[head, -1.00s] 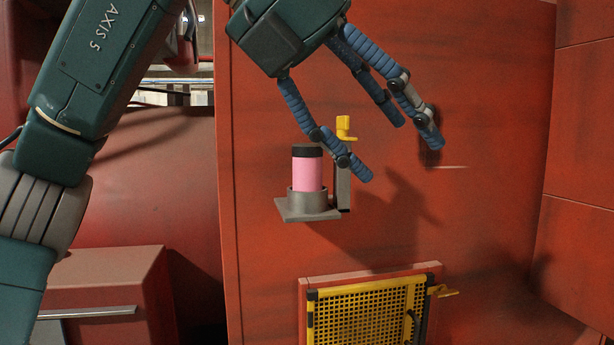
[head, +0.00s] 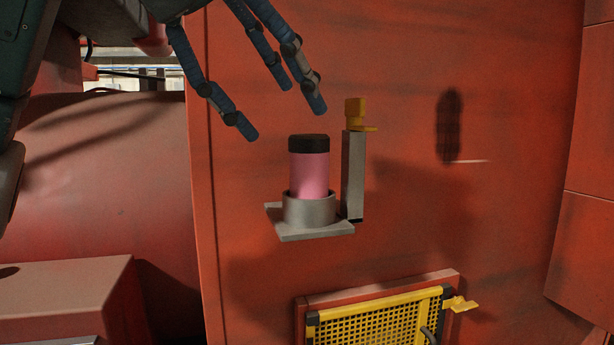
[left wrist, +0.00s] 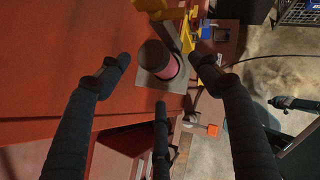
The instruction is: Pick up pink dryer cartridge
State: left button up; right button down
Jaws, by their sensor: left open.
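The pink dryer cartridge (head: 309,170) has a black cap and stands upright in a grey round cup (head: 310,210) on a small wall bracket. In the left wrist view the cartridge (left wrist: 168,66) shows its black cap between and beyond the spread fingers. My left gripper (head: 283,122) is open and empty, above and to the left of the cartridge in the head view, its fingertips apart from the cap. It also shows in the left wrist view (left wrist: 158,85). My right gripper is in neither view.
A grey post with a yellow latch (head: 355,112) stands right beside the cup. A yellow mesh panel (head: 375,325) with a yellow handle is lower on the red wall (head: 420,60). A red box (head: 65,300) is at lower left. The space right of the post is clear.

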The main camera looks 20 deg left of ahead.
aim_at(299, 136)
pick_arm(q)
jog(key=x, duration=0.3)
jog(key=shift+w+r, duration=0.15)
jog(key=p+x, duration=0.1)
jog(key=x, duration=0.1)
jog(key=a+p+x, duration=0.1)
jog(key=x, duration=0.1)
jog(key=shift+w, duration=0.2)
jog(key=shift+w+d, duration=0.15)
jog(key=shift+f, duration=0.2)
jog(key=c, duration=1.2)
grip_shut()
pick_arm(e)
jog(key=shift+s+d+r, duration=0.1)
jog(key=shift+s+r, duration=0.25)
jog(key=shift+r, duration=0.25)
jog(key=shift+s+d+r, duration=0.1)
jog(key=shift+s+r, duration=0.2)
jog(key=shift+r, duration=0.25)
